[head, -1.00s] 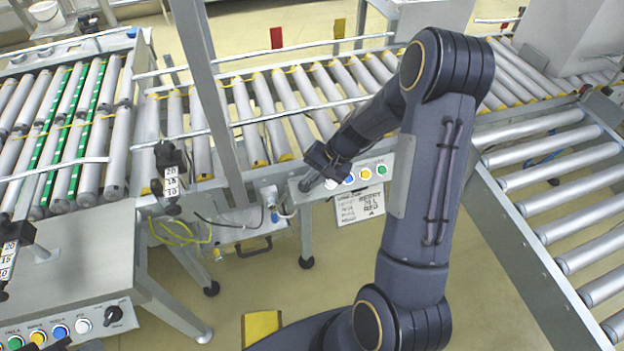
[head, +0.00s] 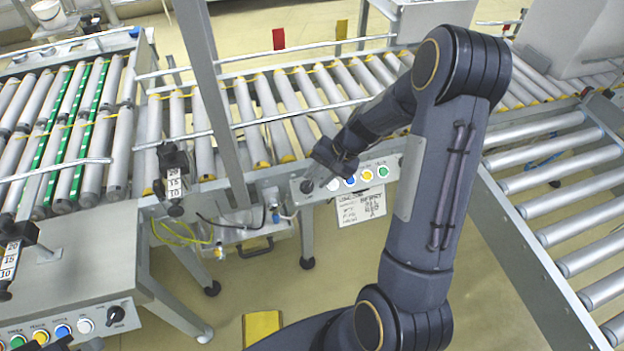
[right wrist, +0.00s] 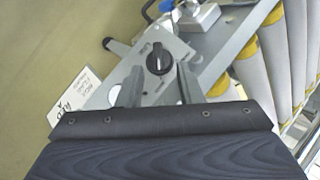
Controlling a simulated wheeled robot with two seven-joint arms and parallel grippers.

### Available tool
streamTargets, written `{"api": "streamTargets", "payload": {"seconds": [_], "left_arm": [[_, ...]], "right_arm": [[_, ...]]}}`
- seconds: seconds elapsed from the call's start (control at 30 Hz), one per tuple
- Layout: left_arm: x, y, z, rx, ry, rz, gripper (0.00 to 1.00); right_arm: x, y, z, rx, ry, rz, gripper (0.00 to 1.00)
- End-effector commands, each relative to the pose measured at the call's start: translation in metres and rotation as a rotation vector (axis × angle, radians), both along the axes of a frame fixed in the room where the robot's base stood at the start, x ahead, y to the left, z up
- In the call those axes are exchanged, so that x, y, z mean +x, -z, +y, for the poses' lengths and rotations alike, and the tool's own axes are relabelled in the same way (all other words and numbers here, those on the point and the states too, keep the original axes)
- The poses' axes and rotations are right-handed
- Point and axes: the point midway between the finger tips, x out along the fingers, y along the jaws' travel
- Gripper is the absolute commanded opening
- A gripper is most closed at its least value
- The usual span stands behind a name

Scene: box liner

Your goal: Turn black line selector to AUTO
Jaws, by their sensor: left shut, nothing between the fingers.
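A black selector knob (right wrist: 160,60) with a pale pointer mark sits on a grey panel, seen in the right wrist view. Its labels are too small to read. In the head view this panel (head: 296,194) hangs below the middle conveyor, with its knob (head: 307,186) at the left end. My right gripper (right wrist: 160,84) is open, its two fingers apart just short of the knob and empty. In the head view the right gripper (head: 322,176) is over the panel's left end. My left gripper (head: 66,343) shows only partly at the bottom left edge, shut and empty.
A second black selector (head: 115,315) is on the near left panel beside several coloured buttons. Coloured buttons (head: 367,175) and a paper label (head: 361,207) are right of my right gripper. A metal post (head: 212,100) stands left of it.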

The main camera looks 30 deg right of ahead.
Motion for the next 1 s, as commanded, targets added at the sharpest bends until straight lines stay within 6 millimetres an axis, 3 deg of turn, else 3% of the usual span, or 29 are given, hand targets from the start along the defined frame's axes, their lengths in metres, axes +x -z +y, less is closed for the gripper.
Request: {"api": "streamTargets", "payload": {"seconds": [0.1, 0.3, 0.87, 1.0], "left_arm": [[0.0, -0.007, 0.0, 0.0, 0.0, 0.0, 0.0], [0.0, -0.01, 0.0, 0.0, 0.0, 0.0, 0.0], [0.0, -0.01, 0.0, 0.0, 0.0, 0.0, 0.0], [0.0, -0.01, 0.0, 0.0, 0.0, 0.0, 0.0]], "right_arm": [[-0.005, -0.022, -0.007, 0.002, -0.002, -0.002, 0.33], [-0.012, -0.041, -0.014, 0.004, -0.006, 0.0, 0.33], [-0.013, -0.043, -0.015, 0.006, -0.008, 0.003, 0.33], [-0.017, -0.057, -0.01, 0.003, -0.025, -0.02, 0.33]]}}
